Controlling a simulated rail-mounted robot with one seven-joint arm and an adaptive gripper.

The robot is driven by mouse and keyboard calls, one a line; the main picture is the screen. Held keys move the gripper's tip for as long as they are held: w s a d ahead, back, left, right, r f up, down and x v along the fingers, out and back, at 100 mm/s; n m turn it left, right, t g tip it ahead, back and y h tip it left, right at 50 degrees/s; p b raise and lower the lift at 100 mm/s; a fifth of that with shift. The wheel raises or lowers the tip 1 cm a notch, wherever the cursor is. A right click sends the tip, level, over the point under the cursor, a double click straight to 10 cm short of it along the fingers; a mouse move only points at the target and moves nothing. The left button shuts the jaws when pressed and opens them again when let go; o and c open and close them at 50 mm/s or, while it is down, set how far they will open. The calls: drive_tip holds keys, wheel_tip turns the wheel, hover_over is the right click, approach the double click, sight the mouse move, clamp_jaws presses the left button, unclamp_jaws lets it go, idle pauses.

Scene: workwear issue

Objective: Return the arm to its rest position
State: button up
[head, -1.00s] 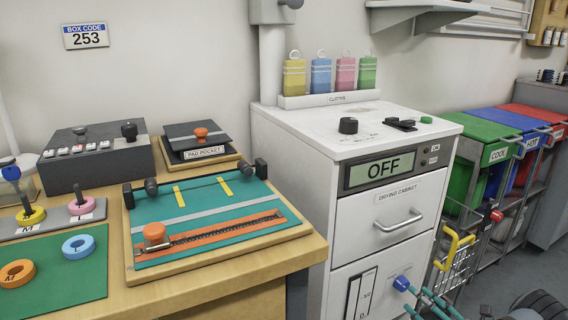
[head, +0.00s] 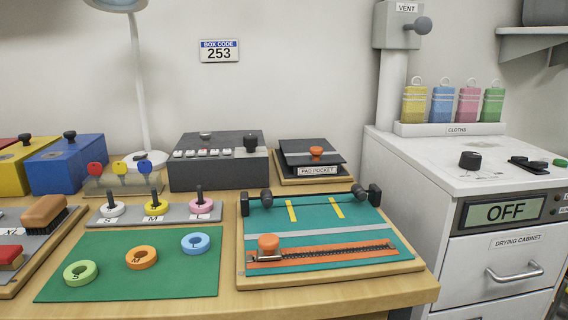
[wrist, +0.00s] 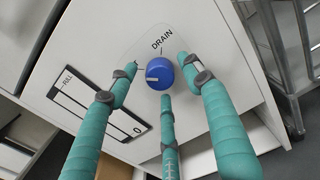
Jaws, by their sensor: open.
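My gripper (wrist: 157,88) shows in the wrist view with its teal fingers spread. A blue DRAIN knob (wrist: 160,72) on a white panel lies ahead of the fingers; I see no clear contact. My gripper and arm are not in the head view now. The white drying cabinet (head: 508,245) stands at the right of the head view, its display (head: 505,211) reading OFF. Its lower front is cut off there.
The wooden bench (head: 330,300) holds a teal zip board (head: 310,240), a green mat (head: 110,265) with rings, and a grey peg strip (head: 180,213).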

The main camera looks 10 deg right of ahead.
drive_tip(key=s, duration=1.1)
drive_tip(key=w+m+b, duration=0.3)
drive_tip(key=w+m, duration=0.6)
drive_tip(key=m, duration=0.9)
drive_tip(key=shift+w, duration=0.3)
